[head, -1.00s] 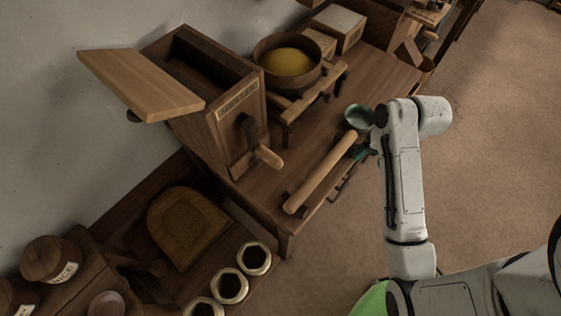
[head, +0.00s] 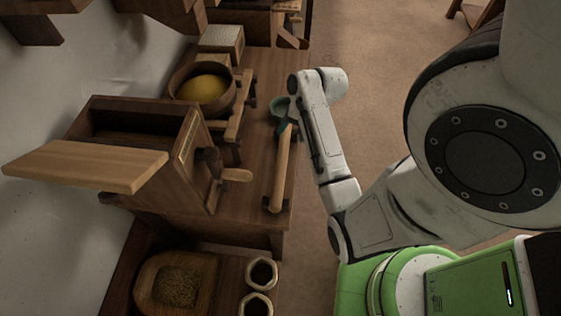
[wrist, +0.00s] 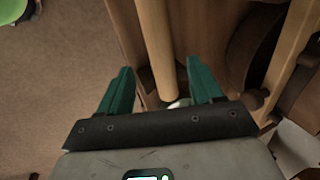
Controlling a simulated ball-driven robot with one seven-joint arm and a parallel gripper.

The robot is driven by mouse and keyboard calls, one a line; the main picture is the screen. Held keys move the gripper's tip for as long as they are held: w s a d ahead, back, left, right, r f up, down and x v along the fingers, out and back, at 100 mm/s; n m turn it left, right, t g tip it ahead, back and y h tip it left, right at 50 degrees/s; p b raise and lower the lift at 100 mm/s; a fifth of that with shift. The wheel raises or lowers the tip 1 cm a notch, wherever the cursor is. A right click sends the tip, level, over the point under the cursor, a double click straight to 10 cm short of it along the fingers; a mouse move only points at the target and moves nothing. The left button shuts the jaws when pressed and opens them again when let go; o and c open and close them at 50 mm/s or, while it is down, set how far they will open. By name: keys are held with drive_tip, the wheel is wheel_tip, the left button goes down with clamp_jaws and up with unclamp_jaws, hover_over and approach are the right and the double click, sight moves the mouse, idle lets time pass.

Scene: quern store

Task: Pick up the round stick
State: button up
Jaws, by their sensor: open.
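The round stick (head: 281,170) is a long, pale wooden rod lying lengthwise along the right edge of the wooden table (head: 255,190) in the head view. My gripper (wrist: 160,69) is open, with a green finger on each side of the stick in the wrist view. The stick (wrist: 156,45) runs between the fingers and ends near the palm; I cannot tell whether they touch it. In the head view my gripper is at the stick's far end, partly hidden behind my white arm.
A wooden box with a crank handle (head: 237,175) is left of the stick. A round sieve with yellow contents (head: 203,88) sits farther back. Open floor (head: 375,80) lies right of the table.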

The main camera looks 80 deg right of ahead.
sight(286, 141)
drive_tip(key=x, duration=0.5)
drive_tip(key=shift+a, duration=0.3)
clamp_jaws()
